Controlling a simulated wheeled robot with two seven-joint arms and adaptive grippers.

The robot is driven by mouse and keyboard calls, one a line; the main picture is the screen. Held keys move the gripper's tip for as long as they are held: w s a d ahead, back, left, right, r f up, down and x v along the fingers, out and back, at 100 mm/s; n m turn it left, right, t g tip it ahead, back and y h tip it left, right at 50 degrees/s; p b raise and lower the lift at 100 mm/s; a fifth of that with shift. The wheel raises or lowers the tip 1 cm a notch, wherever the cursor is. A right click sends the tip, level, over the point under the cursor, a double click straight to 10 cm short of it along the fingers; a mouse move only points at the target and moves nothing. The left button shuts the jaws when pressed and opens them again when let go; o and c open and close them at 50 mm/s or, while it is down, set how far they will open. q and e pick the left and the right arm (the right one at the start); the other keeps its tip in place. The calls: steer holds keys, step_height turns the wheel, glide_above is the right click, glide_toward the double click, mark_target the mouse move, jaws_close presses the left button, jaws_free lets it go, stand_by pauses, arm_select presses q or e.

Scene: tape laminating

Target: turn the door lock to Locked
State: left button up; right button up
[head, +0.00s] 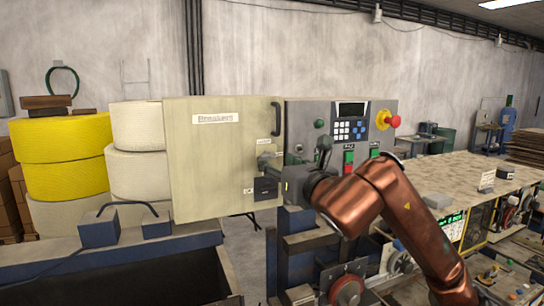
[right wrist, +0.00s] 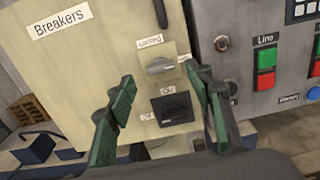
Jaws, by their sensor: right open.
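The door lock (right wrist: 160,65) is a silver-grey knob on the cream breaker door (right wrist: 100,60), below a "Locked" label (right wrist: 150,41). Its grip lies nearly level in the right wrist view; a second label at its right is partly hidden by a finger. My right gripper (right wrist: 161,80) is open, with green-padded fingers left and right of the lock and apart from it. In the head view my right gripper (head: 295,162) is in front of the door's right edge and hides part of the lock area. My left gripper is not in view.
The grey control panel (head: 300,112) stands right of the door, with green and red buttons and a red emergency knob (head: 393,121).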

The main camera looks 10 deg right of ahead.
mark_target(270, 157)
steer(key=w, duration=0.3)
steer(key=shift+a+f, duration=0.1)
steer(key=shift+a, duration=0.2)
steer(key=shift+w+p, duration=0.3)
steer(key=shift+w, duration=0.05)
steer(key=shift+w+a, duration=0.1)
steer(key=shift+w, duration=0.05)
steer(key=c, duration=1.2)
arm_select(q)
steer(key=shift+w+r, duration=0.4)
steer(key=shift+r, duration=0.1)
arm_select(e)
steer(key=shift+o, duration=0.2)
